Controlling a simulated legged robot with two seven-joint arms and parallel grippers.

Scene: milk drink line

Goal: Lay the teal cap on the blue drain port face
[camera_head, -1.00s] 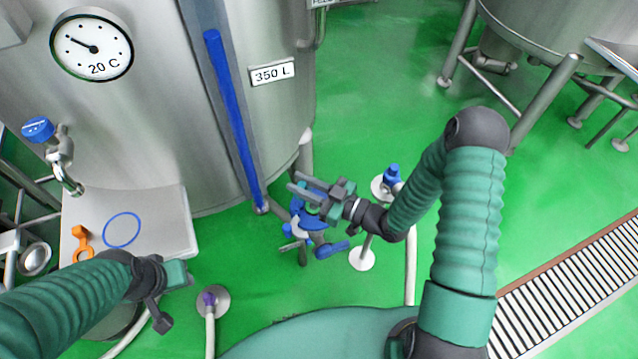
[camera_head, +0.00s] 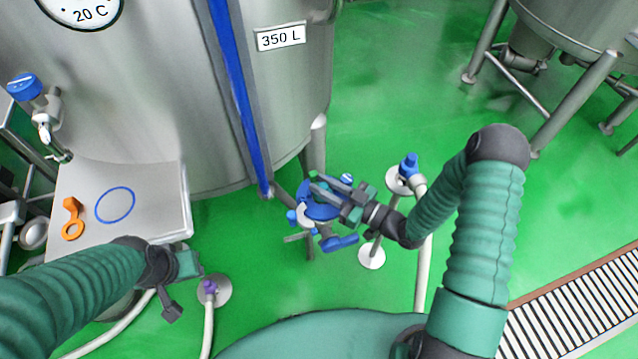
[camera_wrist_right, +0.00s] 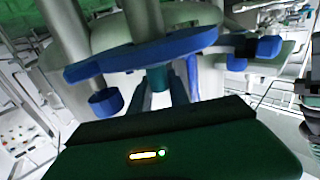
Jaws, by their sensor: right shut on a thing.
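The blue drain port face (camera_head: 317,208) sits low beside the tank, left of my right gripper, which partly covers it. My right gripper (camera_head: 325,190) reaches over it from the right. In the right wrist view, its dark fingers (camera_wrist_right: 158,98) are shut on a small teal piece, the teal cap (camera_wrist_right: 157,78). The blue port (camera_wrist_right: 150,54) fills the upper middle there, right by the cap; whether they touch is unclear. My left gripper (camera_head: 182,283) is at the lower left, away from the port, and its jaw opening cannot be made out.
A blue valve (camera_head: 410,165) on a stand with a pale hose is right of the port. A steel table (camera_head: 165,195) with a blue ring (camera_head: 115,204) and an orange tool (camera_head: 72,220) is at left. A purple hose fitting (camera_head: 210,288) stands on the green floor.

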